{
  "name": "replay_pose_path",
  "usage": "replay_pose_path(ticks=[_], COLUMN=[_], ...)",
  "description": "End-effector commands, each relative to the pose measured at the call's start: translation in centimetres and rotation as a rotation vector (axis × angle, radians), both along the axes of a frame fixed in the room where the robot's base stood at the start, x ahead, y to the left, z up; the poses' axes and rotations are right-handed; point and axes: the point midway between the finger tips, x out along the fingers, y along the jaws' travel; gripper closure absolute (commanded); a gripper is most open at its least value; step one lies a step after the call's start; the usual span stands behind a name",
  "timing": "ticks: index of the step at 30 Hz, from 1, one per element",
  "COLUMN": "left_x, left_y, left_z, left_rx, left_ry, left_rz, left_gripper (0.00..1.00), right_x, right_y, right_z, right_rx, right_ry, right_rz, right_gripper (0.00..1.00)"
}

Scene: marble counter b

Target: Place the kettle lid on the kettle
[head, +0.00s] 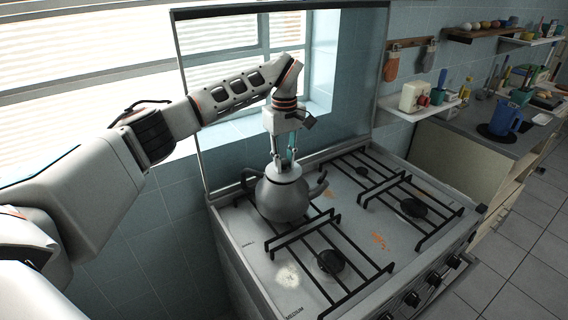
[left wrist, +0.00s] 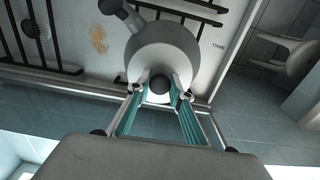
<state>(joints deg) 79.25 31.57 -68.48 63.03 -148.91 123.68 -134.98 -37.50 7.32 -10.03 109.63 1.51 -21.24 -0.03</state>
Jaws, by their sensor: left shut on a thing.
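The grey kettle (head: 284,200) stands on the back left burner of the stove in the head view, its spout to the right. Its round body also shows in the left wrist view (left wrist: 160,55). The pale kettle lid (head: 285,173) is at the top of the kettle, right under my left gripper (head: 284,163). In the left wrist view the fingertips (left wrist: 160,87) are shut on the lid's dark round knob. I cannot tell whether the lid is fully seated on the opening. My right gripper is in neither view.
The stove (head: 285,275) has black grates and burners around the kettle. A glass panel and window stand behind it. A counter (head: 480,135) with a blue jug (head: 505,120) is at the right, with shelves above. The stove's front left corner is bare.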

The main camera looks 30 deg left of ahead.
Motion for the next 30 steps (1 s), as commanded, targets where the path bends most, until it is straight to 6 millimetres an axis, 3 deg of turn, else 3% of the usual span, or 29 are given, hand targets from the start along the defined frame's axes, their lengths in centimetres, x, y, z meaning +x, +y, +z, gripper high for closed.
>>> replay_pose_path(ticks=[14, 15, 16, 30], left_x=[0.03, 0.03, 0.03, 0.06], left_y=[0.05, 0.03, 0.03, 0.05], left_z=[-1.14, -1.10, -1.10, -0.23], left_rx=[0.001, 0.001, 0.001, 0.001], left_ry=[-0.002, -0.002, -0.002, -0.003], left_rz=[0.000, 0.000, 0.000, 0.000], left_gripper=[1.00, 0.69, 0.63, 0.63], right_x=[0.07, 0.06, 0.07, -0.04], right_y=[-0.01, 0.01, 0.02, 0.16], right_z=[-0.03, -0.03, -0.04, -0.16], right_rx=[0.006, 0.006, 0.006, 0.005], right_ry=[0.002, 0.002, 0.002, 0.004], right_rz=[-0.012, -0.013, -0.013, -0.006], right_gripper=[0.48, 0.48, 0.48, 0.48])
